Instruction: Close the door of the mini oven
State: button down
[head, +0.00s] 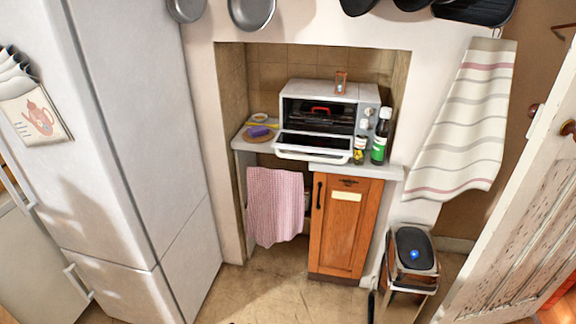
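The white mini oven (368,112) stands on a counter in a tiled alcove, at the middle of the head view. Its door (313,147) is open, folded down and tilted toward the front, with a white frame around a dark pane. The dark interior shows a rack and something red. My gripper is not in view, so its state does not show.
A dark bottle (380,137) and a small jar (359,150) stand right of the door. A purple item (260,131) lies at its left. A pink towel (275,205) hangs below, beside a wooden cabinet (340,235). The floor (270,295) in front looks clear.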

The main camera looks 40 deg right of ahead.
aim_at(311, 142)
jog(key=i, duration=0.9)
jog(key=u, duration=0.05)
